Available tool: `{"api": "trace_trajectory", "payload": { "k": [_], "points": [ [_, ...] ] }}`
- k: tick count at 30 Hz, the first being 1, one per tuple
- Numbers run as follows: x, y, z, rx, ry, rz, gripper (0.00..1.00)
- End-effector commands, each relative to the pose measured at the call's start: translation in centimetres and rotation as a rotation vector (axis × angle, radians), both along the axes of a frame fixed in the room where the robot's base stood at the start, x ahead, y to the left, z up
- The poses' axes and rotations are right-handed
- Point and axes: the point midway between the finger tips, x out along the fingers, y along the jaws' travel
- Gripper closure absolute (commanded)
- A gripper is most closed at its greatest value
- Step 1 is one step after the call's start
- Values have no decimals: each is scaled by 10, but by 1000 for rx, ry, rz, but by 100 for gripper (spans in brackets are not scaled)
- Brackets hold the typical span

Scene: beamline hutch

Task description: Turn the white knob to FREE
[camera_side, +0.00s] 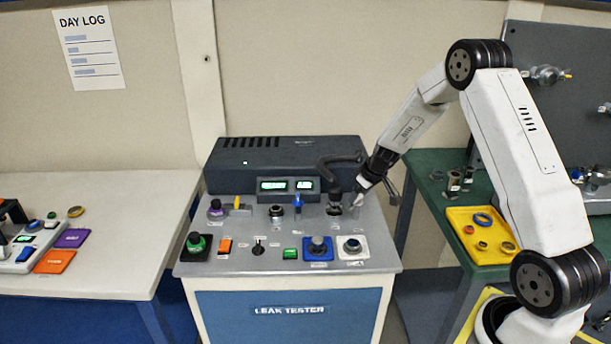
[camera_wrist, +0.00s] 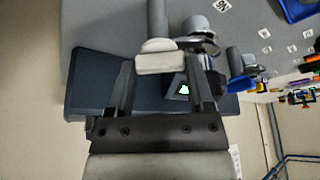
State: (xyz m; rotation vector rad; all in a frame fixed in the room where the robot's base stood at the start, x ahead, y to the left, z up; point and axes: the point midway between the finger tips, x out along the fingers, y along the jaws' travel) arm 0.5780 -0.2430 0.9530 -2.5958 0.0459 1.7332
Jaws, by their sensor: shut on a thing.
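My gripper (camera_side: 362,192) is over the right rear of the leak tester's sloping grey panel (camera_side: 270,229). In the wrist view my gripper (camera_wrist: 163,70) has its two fingers on either side of a pale, rounded block, the white knob (camera_wrist: 165,60), and is shut on it. The white knob (camera_side: 358,201) shows only as a small pale patch at the fingertips in the side view. A grey cylinder (camera_wrist: 157,18) shows just beyond the knob in the wrist view. The FREE mark is not readable in either view, and I cannot tell the knob's pointing.
A dark-topped black knob (camera_side: 335,203) stands just left of my gripper. A blue toggle (camera_side: 297,202) and a blue-plated knob (camera_side: 318,246) are further left. A white-plated knob (camera_side: 352,246) sits in front. A yellow tray (camera_side: 462,243) lies on the green bench at right.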

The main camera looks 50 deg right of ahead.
Motion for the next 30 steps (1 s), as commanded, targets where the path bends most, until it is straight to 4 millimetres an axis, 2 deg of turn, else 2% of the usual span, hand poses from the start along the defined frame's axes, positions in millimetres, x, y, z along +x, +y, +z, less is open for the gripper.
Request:
{"api": "trace_trajectory", "payload": {
  "k": [30],
  "points": [
    [0, -4, -1, 2, 3, 679, 91]
  ]
}}
